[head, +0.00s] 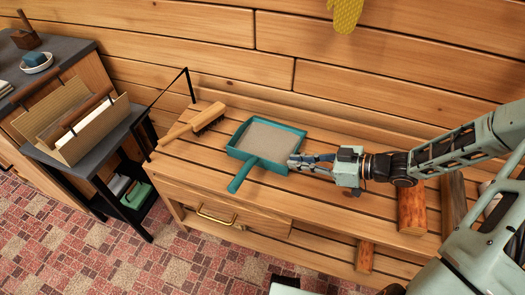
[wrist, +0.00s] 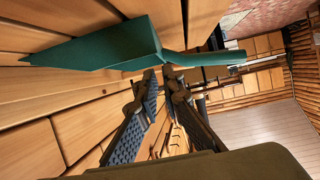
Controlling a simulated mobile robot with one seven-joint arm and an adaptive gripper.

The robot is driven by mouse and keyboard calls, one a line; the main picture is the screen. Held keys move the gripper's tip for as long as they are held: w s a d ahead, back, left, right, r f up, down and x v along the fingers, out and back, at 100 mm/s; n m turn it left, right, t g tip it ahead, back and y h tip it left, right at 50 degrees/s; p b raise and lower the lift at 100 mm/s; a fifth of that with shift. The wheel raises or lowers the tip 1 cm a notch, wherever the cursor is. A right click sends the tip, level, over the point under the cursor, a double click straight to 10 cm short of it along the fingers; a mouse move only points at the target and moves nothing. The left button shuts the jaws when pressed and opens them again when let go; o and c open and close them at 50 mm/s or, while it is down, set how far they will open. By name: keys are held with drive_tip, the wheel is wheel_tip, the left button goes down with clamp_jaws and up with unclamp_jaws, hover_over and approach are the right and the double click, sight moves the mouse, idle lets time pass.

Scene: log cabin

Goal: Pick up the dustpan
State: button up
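The teal dustpan (head: 262,161) lies on the slatted wooden bench, its grey-beige inside facing up. Its handle points toward the front left. My gripper (head: 292,162) is at the pan's right side, low over the bench, with its fingers pointing left. In the wrist view, the dustpan (wrist: 125,48) spans the top, and its handle runs off to the right. The two fingers (wrist: 161,76) are apart with nothing between them, and their tips are close to the pan's side. I cannot tell if they touch it.
A wooden brush (head: 195,124) lies left of the dustpan on the bench (head: 190,165). A dark side table (head: 95,160) with a wooden holder (head: 90,135) stands at the left. Wooden logs (head: 412,208) are at the right. A plank wall closes the back.

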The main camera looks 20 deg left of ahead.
sight(269, 161)
drive_tip(key=b+x, duration=0.3)
drive_tip(key=x, duration=0.6)
drive_tip(key=shift+s+a+f+b, duration=0.1)
drive_tip(key=shift+a+f+b, duration=0.1)
drive_tip(key=shift+f+b, duration=0.15)
drive_tip(key=shift+a+r, duration=0.1)
drive_tip(key=shift+a, duration=0.05)
clamp_jaws()
drive_tip(key=shift+r, duration=0.15)
